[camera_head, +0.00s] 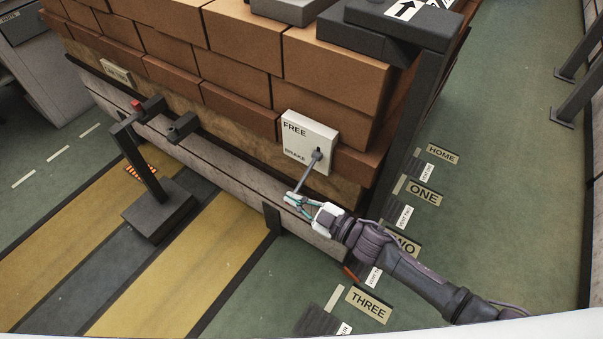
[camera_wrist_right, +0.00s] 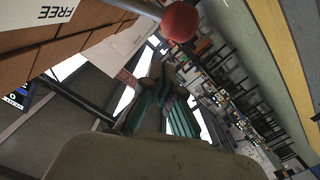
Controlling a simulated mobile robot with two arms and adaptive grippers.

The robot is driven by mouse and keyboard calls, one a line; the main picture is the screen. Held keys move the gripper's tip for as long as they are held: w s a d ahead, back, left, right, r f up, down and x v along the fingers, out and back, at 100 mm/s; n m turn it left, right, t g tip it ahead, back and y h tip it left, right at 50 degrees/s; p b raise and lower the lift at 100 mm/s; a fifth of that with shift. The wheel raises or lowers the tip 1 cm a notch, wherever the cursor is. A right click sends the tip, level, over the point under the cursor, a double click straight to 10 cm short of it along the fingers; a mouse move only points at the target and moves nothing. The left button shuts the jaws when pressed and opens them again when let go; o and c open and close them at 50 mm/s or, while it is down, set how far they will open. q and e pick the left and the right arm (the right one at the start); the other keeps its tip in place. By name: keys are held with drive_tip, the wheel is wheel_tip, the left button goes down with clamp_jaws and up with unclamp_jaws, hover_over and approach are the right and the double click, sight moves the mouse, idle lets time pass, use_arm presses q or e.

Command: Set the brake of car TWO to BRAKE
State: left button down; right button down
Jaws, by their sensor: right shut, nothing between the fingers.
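The white brake plate (camera_head: 309,141) is on the side of the brick-laden car, with FREE at its top and BRAKE at its lower part. A grey lever (camera_head: 308,172) comes out of the plate near BRAKE and points down and left. In the right wrist view a red ball knob (camera_wrist_right: 181,21) sits on a grey rod, near the top edge. My right gripper (camera_head: 293,201) is at the lever's lower end in the head view. Its green-padded fingers (camera_wrist_right: 158,85) are shut and empty, below the knob in the wrist view. My left gripper is out of view.
The car's concrete-like side beam (camera_head: 230,180) runs just under the plate. Floor signs HOME (camera_head: 442,154), ONE (camera_head: 424,192) and THREE (camera_head: 369,304) lie at right; TWO (camera_head: 407,246) is partly covered by my arm.

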drive_tip(key=shift+w+d+f+n+b, duration=0.15)
drive_tip(key=shift+f+n+b, duration=0.25)
drive_tip(key=shift+f+b, duration=0.7)
drive_tip(key=shift+f, duration=0.4)
